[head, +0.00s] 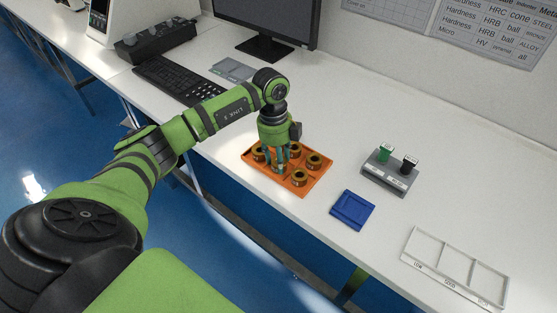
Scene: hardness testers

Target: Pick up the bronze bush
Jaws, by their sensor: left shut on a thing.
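An orange tray (317,183) on the white bench holds several bronze bushes, among them one at the right (314,160) and one at the front (299,178). My left gripper (279,164) points down over the left part of the tray. Its fingers are shut on a bronze bush (278,169), which is partly hidden by the fingers. I cannot tell whether this bush is clear of the tray. My right gripper is not in view.
A blue square tray (352,210) lies right of the orange tray. Behind it is a grey holder (385,178) with a green and a black stamp. A white sectioned tray (454,270) is at the right. A keyboard (178,80) and monitor (264,24) stand behind my arm.

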